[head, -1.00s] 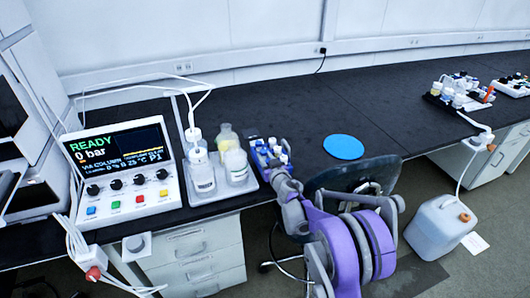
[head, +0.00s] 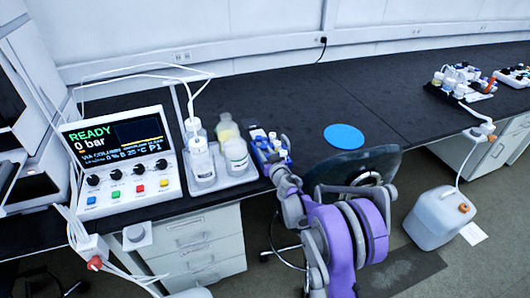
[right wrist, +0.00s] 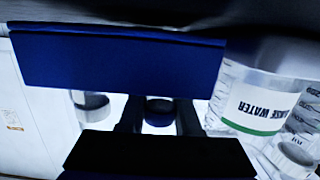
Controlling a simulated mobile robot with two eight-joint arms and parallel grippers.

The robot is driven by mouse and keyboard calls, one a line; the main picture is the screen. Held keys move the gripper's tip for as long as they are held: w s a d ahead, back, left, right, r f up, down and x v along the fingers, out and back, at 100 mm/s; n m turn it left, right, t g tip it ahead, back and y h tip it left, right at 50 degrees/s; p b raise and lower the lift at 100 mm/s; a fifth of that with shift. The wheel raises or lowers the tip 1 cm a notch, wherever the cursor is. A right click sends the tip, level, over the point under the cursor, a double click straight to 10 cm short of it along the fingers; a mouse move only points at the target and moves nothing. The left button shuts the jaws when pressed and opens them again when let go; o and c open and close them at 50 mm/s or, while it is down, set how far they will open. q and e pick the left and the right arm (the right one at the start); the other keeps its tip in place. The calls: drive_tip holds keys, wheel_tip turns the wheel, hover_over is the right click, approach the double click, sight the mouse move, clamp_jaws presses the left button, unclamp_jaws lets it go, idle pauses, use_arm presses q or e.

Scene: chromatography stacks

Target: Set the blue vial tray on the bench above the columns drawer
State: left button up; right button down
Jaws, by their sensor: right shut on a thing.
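The blue vial tray (head: 262,150) holds several white-capped vials. It is at the bench's front edge, just right of the bottle tray in the head view. My right gripper (head: 281,172) is shut on it from the front. In the right wrist view the blue tray (right wrist: 118,60) shows as a broad panel beyond the gripper (right wrist: 158,116). I cannot tell whether the tray touches the bench. A white drawer unit (head: 205,250) stands under the bench, below and left of the tray; no drawer label is legible. My left gripper is not in view.
A grey tray (head: 228,180) with bottles stands immediately left; a rinse water bottle (right wrist: 262,95) is close in the wrist view. A control box (head: 120,165) is further left. A blue disc (head: 344,136) lies right, with clear black bench (head: 280,95) behind. A chair (head: 350,165) stands in front.

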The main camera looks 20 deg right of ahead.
drive_tip(key=shift+f, duration=0.35)
drive_tip(key=c, duration=0.5)
unclamp_jaws()
drive_tip(key=shift+s+b, duration=0.1)
drive_tip(key=shift+b, duration=0.2)
